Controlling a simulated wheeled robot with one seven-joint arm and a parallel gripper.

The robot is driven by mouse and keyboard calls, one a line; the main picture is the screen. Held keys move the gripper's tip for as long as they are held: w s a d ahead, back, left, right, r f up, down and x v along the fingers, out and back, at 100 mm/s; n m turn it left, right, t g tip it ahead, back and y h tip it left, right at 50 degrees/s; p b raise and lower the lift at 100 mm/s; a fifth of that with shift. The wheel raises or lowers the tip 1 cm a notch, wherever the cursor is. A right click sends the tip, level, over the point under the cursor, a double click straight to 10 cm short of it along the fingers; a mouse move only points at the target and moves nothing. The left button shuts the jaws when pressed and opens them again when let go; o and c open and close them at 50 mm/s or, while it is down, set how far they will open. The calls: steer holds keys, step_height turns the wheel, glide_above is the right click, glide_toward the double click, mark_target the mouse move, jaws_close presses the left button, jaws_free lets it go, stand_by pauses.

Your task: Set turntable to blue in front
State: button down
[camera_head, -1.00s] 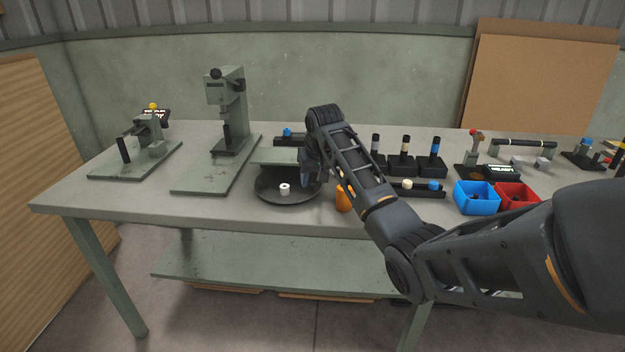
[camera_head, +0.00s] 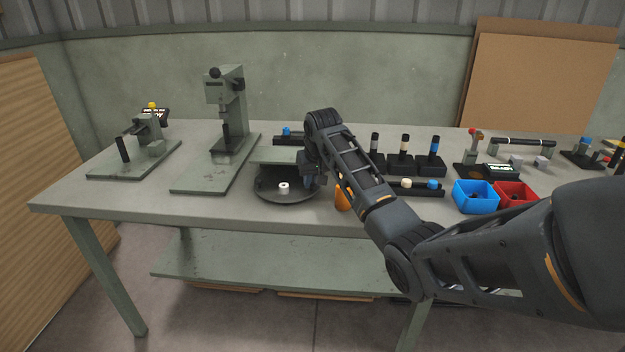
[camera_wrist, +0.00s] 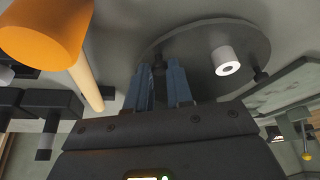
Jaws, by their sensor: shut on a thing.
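The turntable (camera_head: 270,195) is a dark round disc on the bench, also in the wrist view (camera_wrist: 190,55). A white hollow cylinder (camera_head: 284,187) stands on it; its open end shows in the wrist view (camera_wrist: 226,62). My gripper (camera_wrist: 161,72) is at the disc's rim, its blue-grey fingers on either side of a small dark peg (camera_wrist: 158,63), and is shut on it. A second dark peg (camera_wrist: 260,75) shows at the rim. In the head view my gripper (camera_head: 312,182) is at the disc's right side, partly hidden by my arm. I see no blue mark on the disc.
A press (camera_head: 228,110) stands left. Blue (camera_head: 475,199) and red (camera_head: 520,193) bins sit right. The bench's front left is clear.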

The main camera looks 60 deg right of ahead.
steer(key=shift+d, duration=0.1)
stand_by(0.3)
steer(key=shift+d+n+t+y, duration=0.3)
steer(key=shift+d+n+y, duration=0.2)
steer(key=shift+d+n, duration=0.95)
steer(key=shift+a, duration=0.2)
steer(key=c, duration=1)
jaws_free()
steer(key=shift+c, duration=0.2)
steer(key=v, duration=0.7)
steer(key=shift+s+r, duration=0.2)
steer(key=shift+r, duration=0.15)
steer(key=shift+c, duration=0.3)
